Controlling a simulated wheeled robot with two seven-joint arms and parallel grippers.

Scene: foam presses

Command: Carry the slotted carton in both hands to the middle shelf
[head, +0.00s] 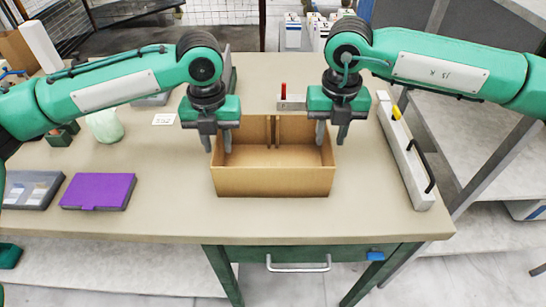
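The slotted carton (273,182) is an open-topped brown box standing upright on the workbench. Its inside looks empty, and dark vertical marks show at the middle of its far wall. My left gripper (217,143) is over the carton's left wall, one finger outside and one inside, with a gap between them. My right gripper (331,135) is over the right wall in the same way, its fingers apart. I cannot tell whether any finger touches the carton. A grey shelf unit (465,150) stands at the right, with boards at several heights, partly cut off by the frame.
The workbench (180,220) is clear in front of the carton. A long grey-white block with a black handle (408,155) lies right of it. A purple case (97,191), a grey case (30,188) and a pale green lump (105,126) are at the left. A red-topped tool (290,102) is behind.

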